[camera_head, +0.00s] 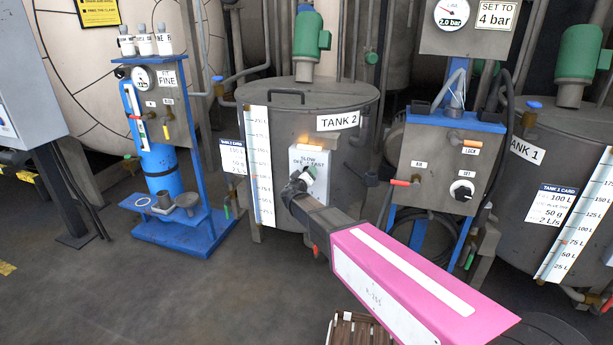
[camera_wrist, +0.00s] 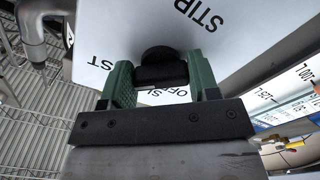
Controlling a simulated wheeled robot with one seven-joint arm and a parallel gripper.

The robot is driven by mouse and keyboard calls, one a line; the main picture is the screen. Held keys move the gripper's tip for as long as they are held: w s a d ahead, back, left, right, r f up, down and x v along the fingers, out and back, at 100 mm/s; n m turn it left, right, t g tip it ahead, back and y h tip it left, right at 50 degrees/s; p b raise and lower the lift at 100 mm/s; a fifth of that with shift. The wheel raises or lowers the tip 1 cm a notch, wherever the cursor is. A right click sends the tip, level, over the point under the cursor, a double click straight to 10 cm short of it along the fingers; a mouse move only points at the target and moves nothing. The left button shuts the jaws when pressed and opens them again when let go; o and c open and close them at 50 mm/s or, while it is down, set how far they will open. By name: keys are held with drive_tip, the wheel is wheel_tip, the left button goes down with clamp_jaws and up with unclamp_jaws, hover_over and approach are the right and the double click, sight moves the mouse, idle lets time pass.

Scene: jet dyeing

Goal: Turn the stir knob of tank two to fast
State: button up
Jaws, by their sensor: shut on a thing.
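Tank two (camera_head: 285,115) is a grey drum with a "TANK 2" sign. Its white stir panel (camera_head: 302,160) is marked slow, off and fast; an orange lamp glows at its top. My gripper (camera_head: 306,176) is at this panel and hides its lower part. In the wrist view, my gripper's green fingers (camera_wrist: 161,72) are shut on the black stir knob (camera_wrist: 160,56), one on each side. The panel (camera_wrist: 225,40) shows "STIR" and partly hidden setting words around the knob. I cannot tell which setting the knob points to.
A blue-framed stand with a blue cylinder (camera_head: 160,170) is left of tank two. A control box (camera_head: 440,165) with a black knob stands to its right, before tank 1 (camera_head: 520,125). A brown slatted item (camera_head: 355,330) is low in front. Open floor lies at front left.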

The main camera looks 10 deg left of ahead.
drive_tip(key=shift+s+f+m, duration=0.1)
drive_tip(key=shift+m, duration=0.2)
drive_tip(key=o, duration=0.9)
drive_tip(key=s, duration=1)
drive_tip(key=shift+s+a, duration=0.35)
drive_tip(key=shift+a, duration=0.05)
drive_tip(key=d+f+m+g+h, duration=0.2)
drive_tip(key=d+f+g, duration=0.1)
drive_tip(key=d, duration=0.7)
drive_tip(key=d+f+m+g+h, duration=0.15)
drive_tip(key=d+g, duration=0.25)
drive_tip(key=d, duration=0.6)
drive_tip(key=d+f+m+g+h, duration=0.2)
drive_tip(key=d+f+g, duration=0.15)
drive_tip(key=d, duration=0.65)
drive_tip(key=s+d+f+g+y, duration=0.1)
drive_tip(key=s+d+g+y, duration=0.1)
drive_tip(key=s+d, duration=0.2)
drive_tip(key=s+d+f+m+g+y, duration=0.1)
drive_tip(key=s+d+f+g+y, duration=0.1)
drive_tip(key=s+d, duration=0.3)
drive_tip(key=s+d+f+g+y, duration=0.2)
drive_tip(key=s+d+g+y, duration=0.1)
drive_tip(key=s+d, duration=0.2)
drive_tip(key=shift+s+d+f+g, duration=0.1)
drive_tip(key=shift+s+d+g, duration=0.15)
drive_tip(key=shift+d, duration=0.15)
